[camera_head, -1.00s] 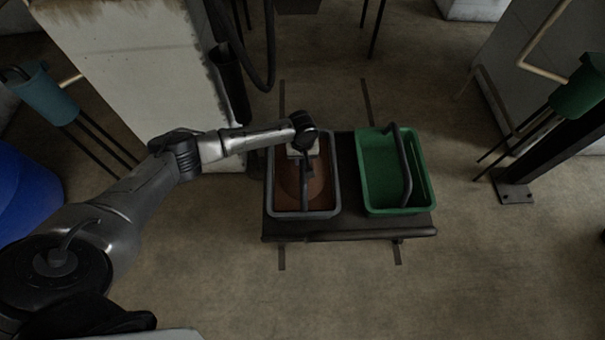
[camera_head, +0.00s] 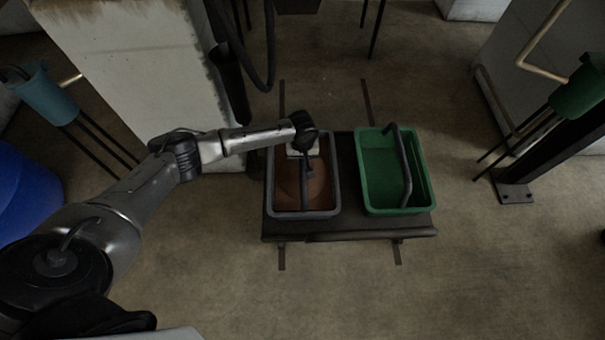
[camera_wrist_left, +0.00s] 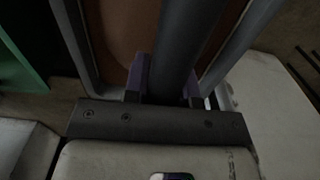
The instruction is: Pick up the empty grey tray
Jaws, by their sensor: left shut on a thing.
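The grey tray (camera_head: 303,214) sits at the left on a low dark stand. It has a grey rim and a bar handle (camera_head: 304,195) across its middle. Its inside shows brown, with a rounded brown shape (camera_head: 320,190) in it; I cannot tell whether this is contents or the tray's floor. My left gripper (camera_head: 306,168) is over the tray, towards its far end, and is shut on the handle. In the left wrist view the dark bar (camera_wrist_left: 186,45) runs between the two purplish fingers (camera_wrist_left: 163,82). My right gripper is not in view.
A green tray (camera_head: 381,210) with a dark handle stands to the right on the same dark stand (camera_head: 345,235). A pale block (camera_head: 130,60) and a dark hose (camera_head: 270,50) are at the back left. The floor in front is clear.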

